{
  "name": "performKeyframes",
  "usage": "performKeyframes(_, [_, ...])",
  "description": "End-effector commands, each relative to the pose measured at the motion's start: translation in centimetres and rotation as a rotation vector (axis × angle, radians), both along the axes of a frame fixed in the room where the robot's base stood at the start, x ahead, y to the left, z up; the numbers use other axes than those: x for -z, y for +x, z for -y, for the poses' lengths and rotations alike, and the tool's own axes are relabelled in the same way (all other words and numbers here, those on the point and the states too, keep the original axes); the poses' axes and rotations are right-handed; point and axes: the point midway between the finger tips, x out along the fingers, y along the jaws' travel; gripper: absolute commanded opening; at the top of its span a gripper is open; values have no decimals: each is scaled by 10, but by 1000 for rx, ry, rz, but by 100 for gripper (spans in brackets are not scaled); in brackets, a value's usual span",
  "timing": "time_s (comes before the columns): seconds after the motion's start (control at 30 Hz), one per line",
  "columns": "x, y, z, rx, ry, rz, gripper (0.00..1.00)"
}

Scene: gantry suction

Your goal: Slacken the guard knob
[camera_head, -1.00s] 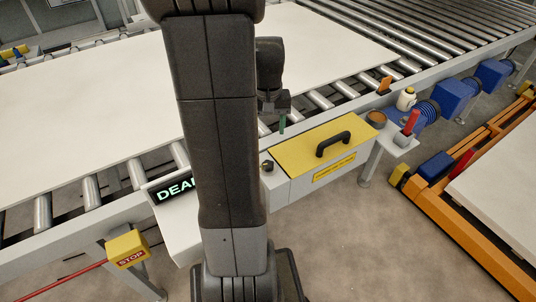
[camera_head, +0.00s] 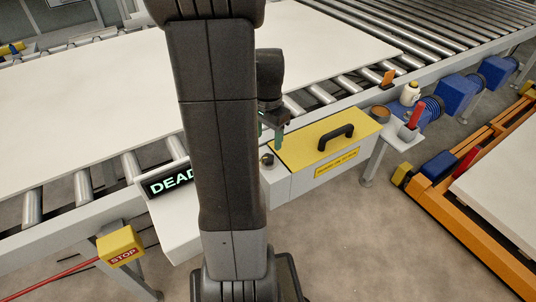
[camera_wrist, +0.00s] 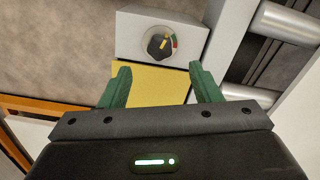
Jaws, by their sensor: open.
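The guard knob (camera_head: 267,160) is a small black round knob on the grey box at the left end of the yellow guard lid (camera_head: 300,140).
A black handle (camera_head: 335,137) stands up from the lid. A lit sign reading DEAD (camera_head: 170,184) and a yellow STOP box (camera_head: 120,246) are to the left. The roller conveyor carries a large pale board (camera_head: 90,90) behind. A small shelf (camera_head: 405,135) with a red-handled item is at right.

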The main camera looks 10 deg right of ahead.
Motion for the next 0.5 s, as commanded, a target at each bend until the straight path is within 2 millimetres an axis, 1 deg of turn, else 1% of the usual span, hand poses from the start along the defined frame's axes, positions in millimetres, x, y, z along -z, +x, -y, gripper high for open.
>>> performKeyframes(0.03, [14, -1, 0, 0, 1, -6, 57])
performKeyframes(0.2, [46, -1, 0, -1, 1, -4, 57])
performKeyframes(0.3, [60, 0, 0, -1, 0, -3, 57])
performKeyframes(0.4, [69, 0, 0, -1, 0, -1, 57])
performKeyframes(0.5, [73, 0, 0, -1, 0, -1, 57])
